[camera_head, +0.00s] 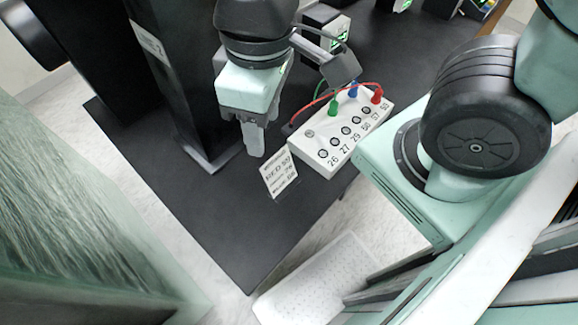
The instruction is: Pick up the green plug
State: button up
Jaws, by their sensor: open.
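The green plug (333,108) stands upright at the back left edge of a white socket box (312,162), with a dark green cable rising from it. A blue plug (353,91) and a red plug (377,97) stand beside it to the right. My gripper (256,143) points down to the left of the box, apart from the green plug and empty. It is open, though its fingers look close together from this angle. Whether the plugs sit in sockets or on top of the box is hard to tell.
The box has a row of numbered round sockets along its front. A printed card (279,176) stands at its left front corner. A black upright post (178,80) rises left of my gripper. The dark tabletop (235,215) is clear toward the front. Other devices (325,28) stand behind.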

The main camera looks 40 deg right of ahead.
aim_at(332, 111)
jog(key=j+z, duration=0.4)
jog(key=k+j+z, duration=0.15)
jog(key=j+z, duration=0.2)
